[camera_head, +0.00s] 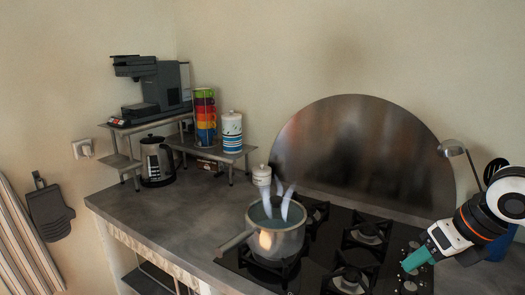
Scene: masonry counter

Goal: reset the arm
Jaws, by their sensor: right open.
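My right arm comes in from the right edge, and its gripper (416,260) with teal fingers hangs over the right side of the black stove (335,285). The gripper is open and I see nothing held in it. It is to the right of the metal pot (277,241) and apart from it. The pot stands on a left burner with its handle pointing left, and whitish steam-like wisps rise from it. My left gripper is not in view.
A ladle and dark utensils in a blue holder (499,246) stand behind my right arm. A round metal splash plate (365,150) leans on the wall. A kettle (157,161), small shelves, cups, jars and a coffee machine (153,85) fill the back left. The left counter (180,225) is clear.

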